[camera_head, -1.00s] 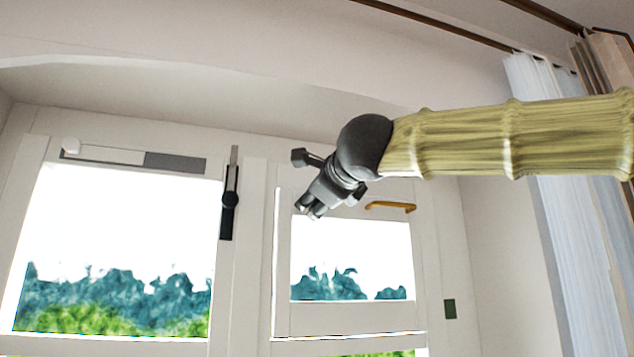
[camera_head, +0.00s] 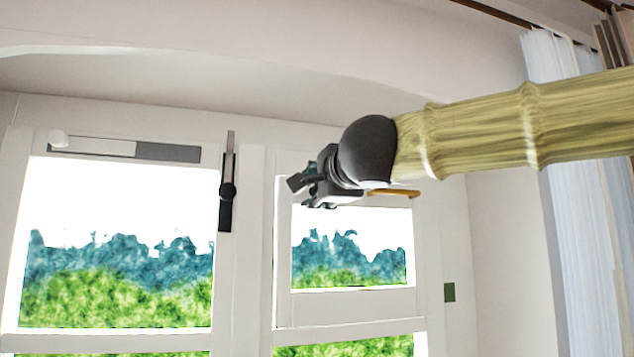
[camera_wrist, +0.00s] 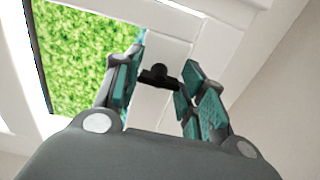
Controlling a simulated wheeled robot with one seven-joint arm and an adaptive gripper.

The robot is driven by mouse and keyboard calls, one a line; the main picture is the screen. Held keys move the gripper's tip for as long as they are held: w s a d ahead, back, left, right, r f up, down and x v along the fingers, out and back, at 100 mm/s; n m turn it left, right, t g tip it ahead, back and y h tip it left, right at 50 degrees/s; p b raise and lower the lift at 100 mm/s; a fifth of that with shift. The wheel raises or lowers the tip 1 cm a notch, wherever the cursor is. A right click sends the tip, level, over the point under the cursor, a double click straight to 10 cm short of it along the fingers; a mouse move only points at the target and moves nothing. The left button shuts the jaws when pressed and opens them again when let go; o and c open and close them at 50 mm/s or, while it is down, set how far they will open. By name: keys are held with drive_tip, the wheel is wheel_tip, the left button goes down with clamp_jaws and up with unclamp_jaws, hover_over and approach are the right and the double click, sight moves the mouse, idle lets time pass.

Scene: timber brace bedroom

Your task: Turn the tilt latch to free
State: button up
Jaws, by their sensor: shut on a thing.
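A small black latch piece (camera_wrist: 158,76) sits on a white window frame bar in the wrist view. I take it for the tilt latch; its setting is not readable. My gripper (camera_wrist: 163,70) has its teal-padded fingers on both sides of it, shut on it, one finger left and one right. In the head view my gripper (camera_head: 314,190) is at the top left of the small right-hand pane, and the latch is hidden behind it there.
A tan handle (camera_head: 395,193) is on the same sash, just right of my gripper. A grey and white bar (camera_head: 125,148) tops the left pane. Pale curtains (camera_head: 570,150) hang at right.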

idle(0.4)
drive_tip(key=o, duration=1)
drive_tip(key=v, duration=1.2)
